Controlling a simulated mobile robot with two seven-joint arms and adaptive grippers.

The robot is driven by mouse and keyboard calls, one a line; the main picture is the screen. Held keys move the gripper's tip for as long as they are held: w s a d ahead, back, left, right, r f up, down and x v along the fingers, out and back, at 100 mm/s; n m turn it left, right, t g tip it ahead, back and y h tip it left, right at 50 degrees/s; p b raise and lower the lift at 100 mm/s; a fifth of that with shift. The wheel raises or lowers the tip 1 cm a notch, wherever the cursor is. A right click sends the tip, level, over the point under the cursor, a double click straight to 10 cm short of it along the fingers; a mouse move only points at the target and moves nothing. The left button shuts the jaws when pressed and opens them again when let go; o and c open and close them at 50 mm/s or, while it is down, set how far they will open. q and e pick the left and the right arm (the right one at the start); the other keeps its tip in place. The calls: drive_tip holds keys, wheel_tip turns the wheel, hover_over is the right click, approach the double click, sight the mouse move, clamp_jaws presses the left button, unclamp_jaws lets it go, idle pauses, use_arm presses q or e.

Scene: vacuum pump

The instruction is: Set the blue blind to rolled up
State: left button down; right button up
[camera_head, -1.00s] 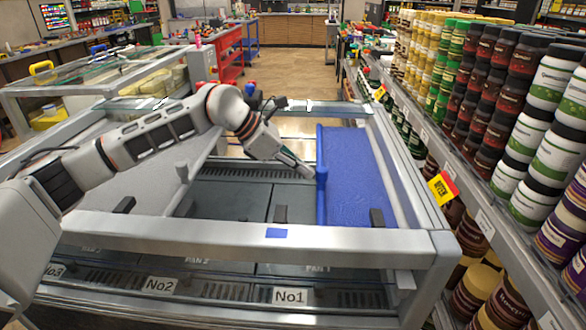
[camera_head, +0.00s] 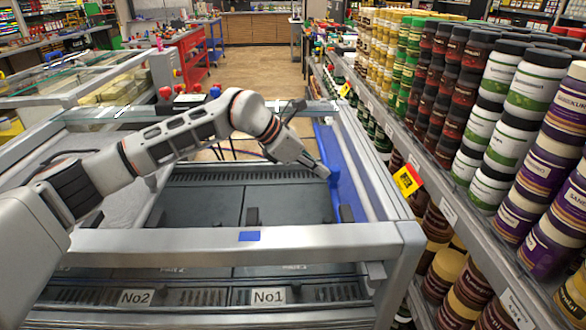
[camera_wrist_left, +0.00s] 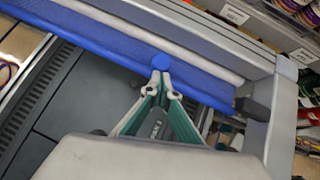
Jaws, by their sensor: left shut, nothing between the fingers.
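The blue blind (camera_head: 342,152) is a narrow strip along the right end of the metal-framed case. It spans the wrist view (camera_wrist_left: 110,45) as a blue band beside a pale roller tube. A round blue knob (camera_wrist_left: 161,62) sits on the blind's leading edge bar. My left gripper (camera_head: 322,170) reaches in from the left to that bar. In the wrist view its green-sided fingers (camera_wrist_left: 160,80) are closed together, empty, with their tips right at the knob. I cannot tell for sure whether they touch it. My right gripper is not in view.
The metal front rail (camera_head: 200,240) crosses above dark pans (camera_head: 215,205); labels No1 and No2 are below. A shelf packed with jars (camera_head: 490,120) runs close along the right side. The case's floor left of the blind is open.

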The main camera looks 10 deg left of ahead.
sight(339, 171)
use_arm(q)
drive_tip(key=d, duration=0.2)
drive_tip(key=w+d, duration=0.1)
drive_tip(key=d, duration=0.1)
drive_tip(key=shift+w+d, duration=0.2)
drive_tip(key=shift+d, duration=0.15)
drive_tip(key=shift+r, duration=0.1)
